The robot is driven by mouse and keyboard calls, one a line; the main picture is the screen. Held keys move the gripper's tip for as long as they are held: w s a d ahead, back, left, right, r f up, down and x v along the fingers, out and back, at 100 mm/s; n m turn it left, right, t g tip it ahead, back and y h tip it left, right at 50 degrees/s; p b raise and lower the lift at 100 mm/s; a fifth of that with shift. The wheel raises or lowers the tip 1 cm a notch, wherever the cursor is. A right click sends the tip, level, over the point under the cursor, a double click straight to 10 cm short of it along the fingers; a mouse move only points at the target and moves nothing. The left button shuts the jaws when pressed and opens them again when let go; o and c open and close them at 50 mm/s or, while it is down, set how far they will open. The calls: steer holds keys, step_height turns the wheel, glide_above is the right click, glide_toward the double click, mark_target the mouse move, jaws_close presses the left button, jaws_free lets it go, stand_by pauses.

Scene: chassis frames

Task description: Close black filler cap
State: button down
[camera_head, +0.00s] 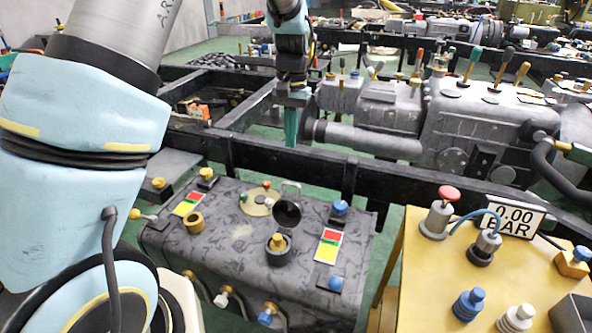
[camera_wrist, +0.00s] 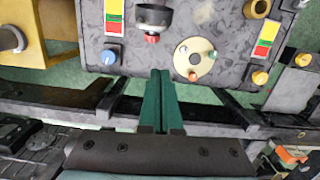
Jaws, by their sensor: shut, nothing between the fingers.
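The black filler cap (camera_head: 287,214) is a round dark lid standing raised behind its filler neck (camera_head: 278,254) on a dark mottled tank (camera_head: 225,262). A grey loop rises above the lid, and a brass-coloured piece shows at the neck. In the wrist view, a dark round part of this filler (camera_wrist: 153,17) is at the top edge, with a red piece below it; the top is cut off. My gripper (camera_head: 291,143) has green fingers, together and empty, pointing down behind the tank, beyond the cap and apart from it. The fingers also show in the wrist view (camera_wrist: 160,73).
A black chassis rail (camera_head: 265,157) runs behind the tank, close to my fingers. A cream disc with small knobs (camera_head: 259,201), a blue knob (camera_head: 340,207) and red-yellow-green labels sit around the filler.

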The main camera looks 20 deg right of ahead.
steer(key=s+f+p, duration=0.1)
steer(key=f, duration=0.2)
steer(key=s+f+p, duration=0.1)
steer(key=f, duration=0.1)
steer(key=s+f+p, duration=0.1)
steer(key=f, duration=0.2)
steer(key=shift+s+f, duration=0.1)
steer(key=shift+f, duration=0.25)
steer(key=shift+s+a+r+p, duration=0.1)
steer(key=shift+s+a+p, duration=0.3)
steer(key=shift+a+b, duration=0.1)
steer(key=shift+b, duration=0.2)
